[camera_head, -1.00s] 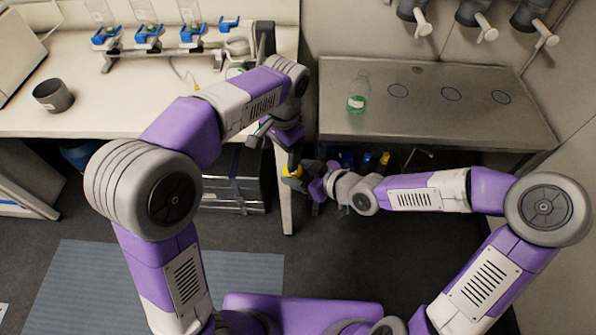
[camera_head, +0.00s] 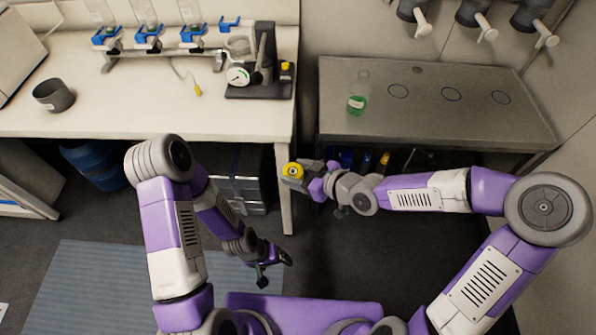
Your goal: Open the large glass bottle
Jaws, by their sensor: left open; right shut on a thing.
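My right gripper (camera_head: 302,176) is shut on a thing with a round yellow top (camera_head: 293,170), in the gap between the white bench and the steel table. I see this thing from above; its body is mostly hidden, so I cannot tell for sure that it is the large glass bottle, or whether the yellow part is a cap or an open rim.
The white bench (camera_head: 130,105) carries a grey cup (camera_head: 54,95), a rack with blue holders (camera_head: 150,48) and a black device with a gauge (camera_head: 258,78). The steel table (camera_head: 440,120) is mostly bare. Yellow-topped items (camera_head: 384,160) show under it. A dark case (camera_head: 240,180) is under the bench.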

